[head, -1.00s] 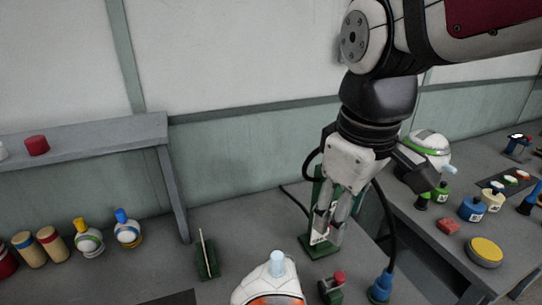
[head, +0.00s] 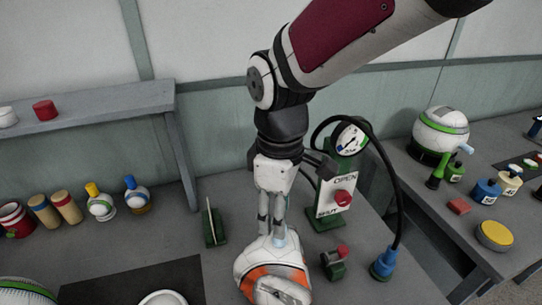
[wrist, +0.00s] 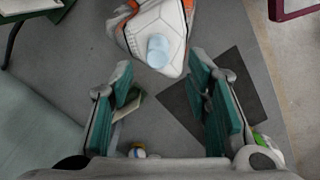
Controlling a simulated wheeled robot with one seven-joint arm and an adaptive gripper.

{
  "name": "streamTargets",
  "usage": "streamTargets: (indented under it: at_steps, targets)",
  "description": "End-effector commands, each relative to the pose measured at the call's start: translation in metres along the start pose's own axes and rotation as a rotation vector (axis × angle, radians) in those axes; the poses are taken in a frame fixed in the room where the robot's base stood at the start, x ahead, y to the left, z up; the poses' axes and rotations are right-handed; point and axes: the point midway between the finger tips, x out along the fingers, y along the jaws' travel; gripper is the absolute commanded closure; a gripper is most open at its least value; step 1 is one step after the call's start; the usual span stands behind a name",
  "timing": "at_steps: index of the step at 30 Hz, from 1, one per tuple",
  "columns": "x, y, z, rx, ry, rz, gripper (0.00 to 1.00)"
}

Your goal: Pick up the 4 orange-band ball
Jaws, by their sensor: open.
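The orange-band ball (head: 262,252) is white with panels, with an orange band and a pale blue knob on top (head: 279,238). It rests on the grey table at the bottom of the head view. My gripper (head: 271,226) is open with its fingers pointing down, over the ball's top near the knob. In the wrist view, the ball (wrist: 140,33) and its knob (wrist: 157,52) lie at the top centre, ahead of the gap between my open fingers (wrist: 163,78). Nothing is between the fingers. No number is readable on the ball.
A green OPEN/SHUT stand with a gauge (head: 330,212) and a black hose stands right of my gripper. A small red-knobbed device (head: 335,262) sits beside the ball. A green holder (head: 214,228) stands left. A dark mat (head: 110,284) and a green-band ball (head: 22,290) are nearer left.

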Motion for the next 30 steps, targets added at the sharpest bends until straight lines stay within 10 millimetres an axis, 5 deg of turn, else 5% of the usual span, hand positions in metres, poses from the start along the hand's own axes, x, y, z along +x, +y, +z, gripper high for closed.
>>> streamTargets:
  at_steps: [12,21,27,30]
  targets:
    - [0.048,0.002,0.001,0.000,-0.003,-0.002,0.56]
    - [0.053,0.003,0.001,0.000,-0.001,0.001,0.56]
    - [0.053,0.003,0.001,0.000,-0.001,0.000,0.96]
    - [0.053,0.003,0.001,0.000,-0.001,0.000,1.00]
